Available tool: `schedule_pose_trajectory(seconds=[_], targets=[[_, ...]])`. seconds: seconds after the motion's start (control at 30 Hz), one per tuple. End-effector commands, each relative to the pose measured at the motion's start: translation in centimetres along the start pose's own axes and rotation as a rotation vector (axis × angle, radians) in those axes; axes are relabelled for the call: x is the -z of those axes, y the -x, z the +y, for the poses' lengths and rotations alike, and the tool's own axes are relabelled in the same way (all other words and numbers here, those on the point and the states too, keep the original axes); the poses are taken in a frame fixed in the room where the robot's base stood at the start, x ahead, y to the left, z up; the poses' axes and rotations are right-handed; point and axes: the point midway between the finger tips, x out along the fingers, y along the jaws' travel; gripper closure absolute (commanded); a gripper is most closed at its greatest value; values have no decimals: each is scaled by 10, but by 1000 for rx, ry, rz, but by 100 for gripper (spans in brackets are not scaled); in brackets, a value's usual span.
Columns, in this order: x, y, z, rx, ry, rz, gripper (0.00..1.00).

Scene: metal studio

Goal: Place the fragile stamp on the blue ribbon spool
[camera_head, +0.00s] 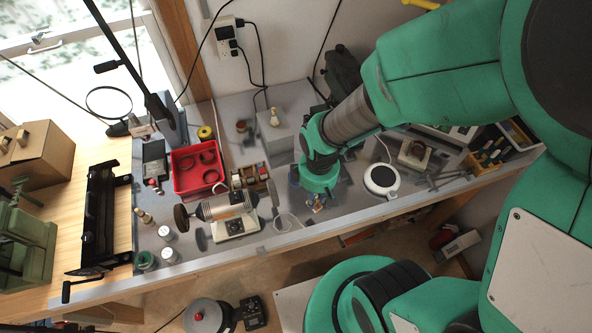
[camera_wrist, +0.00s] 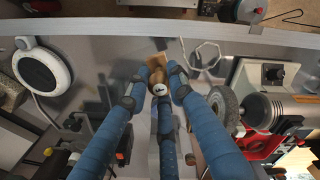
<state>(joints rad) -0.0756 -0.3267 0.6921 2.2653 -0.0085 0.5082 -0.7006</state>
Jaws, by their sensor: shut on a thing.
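My gripper (camera_head: 316,198) points down over the grey bench, left of the white round device. In the wrist view its three blue fingers (camera_wrist: 160,88) are closed around a small brown, wooden-looking stamp (camera_wrist: 158,64). The stamp's rounded end has a pale cap facing the camera, and its squarish tan part points toward the bench edge. The fingers hide its sides. I cannot tell whether it touches the bench. A teal round spool-like thing (camera_head: 146,260) stands at the bench's front left; I cannot tell if it is the blue ribbon spool.
A bench grinder (camera_head: 228,212) stands left of my gripper. A red bin (camera_head: 197,168) and a wooden tray of small items (camera_head: 251,178) are behind it. Two white round pieces (camera_head: 167,234) stand near the teal one. A white round device (camera_head: 381,179) is to the right.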

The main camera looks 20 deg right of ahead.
Motion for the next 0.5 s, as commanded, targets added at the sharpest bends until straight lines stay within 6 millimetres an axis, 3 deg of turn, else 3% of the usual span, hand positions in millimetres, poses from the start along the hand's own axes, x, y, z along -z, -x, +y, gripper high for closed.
schedule_pose_trajectory(seconds=[0.5], targets=[[58,-8,51,0,0,0,100]])
